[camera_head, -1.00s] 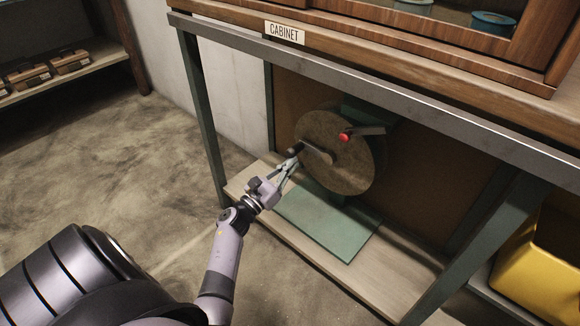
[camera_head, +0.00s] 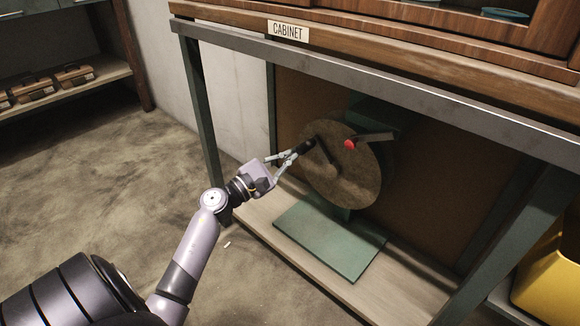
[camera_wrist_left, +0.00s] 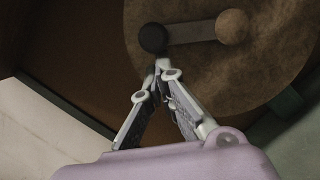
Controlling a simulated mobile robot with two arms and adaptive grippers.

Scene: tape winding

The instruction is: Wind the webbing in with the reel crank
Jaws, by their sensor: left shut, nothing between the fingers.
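The reel (camera_head: 352,182) is a brown round disc on a green stand, upright under the cabinet bench. Its crank arm (camera_head: 326,155) runs from the hub up and left to a dark handle knob (camera_head: 307,144). A red-tipped lever (camera_head: 350,145) is at the reel's upper right. My left gripper (camera_head: 298,151) is shut and empty, its fingertips at the knob; I cannot tell if they touch. In the left wrist view the closed fingertips (camera_wrist_left: 162,66) are just below the dark knob (camera_wrist_left: 153,38). The webbing is not clearly distinguishable. My right gripper is not in view.
A green base plate (camera_head: 330,240) lies on the pale lower shelf (camera_head: 262,214). The bench's metal front rail (camera_head: 400,92) and green legs (camera_head: 207,130) frame the opening. A yellow bin (camera_head: 548,268) is at the right. The floor at left is clear.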

